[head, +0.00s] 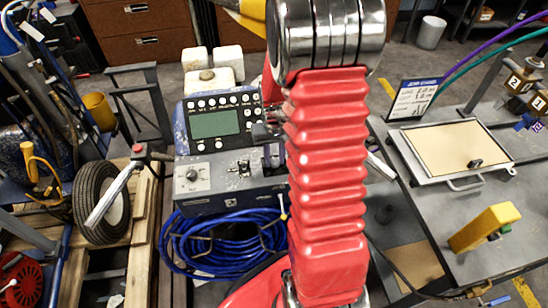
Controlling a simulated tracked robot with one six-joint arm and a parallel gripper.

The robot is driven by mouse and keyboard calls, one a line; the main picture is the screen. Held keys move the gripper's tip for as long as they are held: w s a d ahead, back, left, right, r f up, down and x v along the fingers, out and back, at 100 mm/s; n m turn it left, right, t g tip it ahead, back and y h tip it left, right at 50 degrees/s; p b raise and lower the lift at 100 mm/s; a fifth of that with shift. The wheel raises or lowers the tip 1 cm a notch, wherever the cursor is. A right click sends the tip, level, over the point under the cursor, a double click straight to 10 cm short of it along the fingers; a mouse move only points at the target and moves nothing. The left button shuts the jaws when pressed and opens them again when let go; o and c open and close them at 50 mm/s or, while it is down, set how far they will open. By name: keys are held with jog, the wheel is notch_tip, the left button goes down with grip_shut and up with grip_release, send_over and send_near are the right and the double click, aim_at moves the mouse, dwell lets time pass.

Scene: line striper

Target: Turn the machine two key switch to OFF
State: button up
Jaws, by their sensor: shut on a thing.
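A blue-and-grey control console (230,200) stands left of centre. Its upper panel has a greenish screen (214,124) and rows of white buttons. Its lower face has a round dial switch (192,176) on a pale plate and a small dark switch fitting (243,168). I cannot tell which is the machine two key switch, nor read its position. My gripper (268,131) is at the right edge of the upper panel, partly hidden by my red arm. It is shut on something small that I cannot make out.
A coiled blue hose (222,246) hangs below the console. A tyre (100,203) and pallet are at the left. On the right bench (468,205) are a framed board (450,153), a yellow block (484,228) and numbered tags (514,83). A sign (411,98) stands behind.

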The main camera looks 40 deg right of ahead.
aim_at(274, 160)
jog(key=shift+w+n, duration=0.15)
jog(key=shift+n, duration=1.85)
jog(key=o, duration=1.1)
jog(key=shift+c, duration=0.2)
notch_tip(274, 160, up, 14)
jog(key=shift+f, duration=0.15)
